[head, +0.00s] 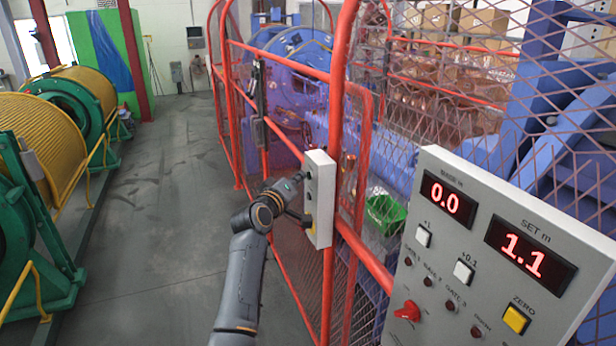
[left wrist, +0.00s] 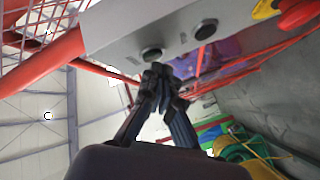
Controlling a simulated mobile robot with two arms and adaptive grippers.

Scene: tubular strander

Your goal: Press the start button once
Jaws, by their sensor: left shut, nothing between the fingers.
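A narrow light-grey button box (head: 321,180) is mounted upright on the red fence post. In the left wrist view its face (left wrist: 115,35) carries two dark round buttons, one near the fingertips (left wrist: 151,54) and one further right (left wrist: 205,28). A red mushroom knob (left wrist: 298,12) is at the upper right. No label is readable, so I cannot tell which is the start button. My left gripper (head: 298,178) is shut and empty at the upper part of the box. Its fingertips (left wrist: 160,76) are close to the nearer dark button; contact is unclear. My right gripper is not in view.
A grey console (head: 480,250) with red displays reading 0.0 and 1.1 stands at the right. The red mesh fence (head: 345,100) encloses blue machinery. Green and yellow reels (head: 50,130) stand at the left. The grey floor between is clear.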

